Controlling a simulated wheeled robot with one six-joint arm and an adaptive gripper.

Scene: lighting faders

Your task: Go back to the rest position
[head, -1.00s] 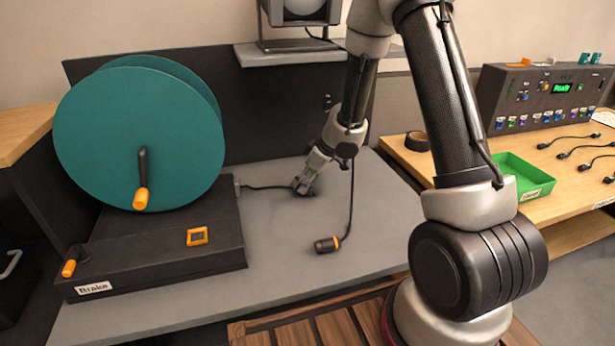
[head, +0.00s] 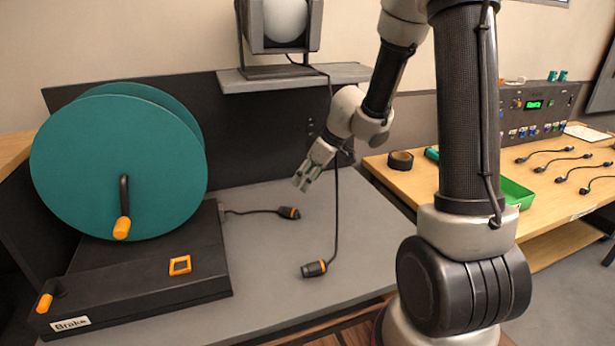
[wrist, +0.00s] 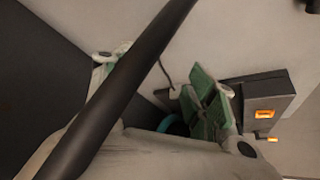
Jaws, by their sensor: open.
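My gripper (head: 303,182) is open and empty in the head view, raised above the grey bench (head: 265,225). Its fingers also show in the wrist view (wrist: 205,98), with green pads. A short cable with a black and orange connector (head: 289,212) runs from the reel base and lies on the bench below and left of my gripper. A second connector (head: 315,268) hangs or lies at the end of a cable coming down from the lamp; whether it touches the bench is unclear. A dark bar crosses the wrist view.
A teal reel (head: 118,170) with an orange-handled crank stands on a black base labelled Brake (head: 140,292) at left. A lamp (head: 284,22) sits on a shelf (head: 340,74). At right, a wooden table (head: 415,185) holds a green tray (head: 516,193), cables and a control console (head: 540,112).

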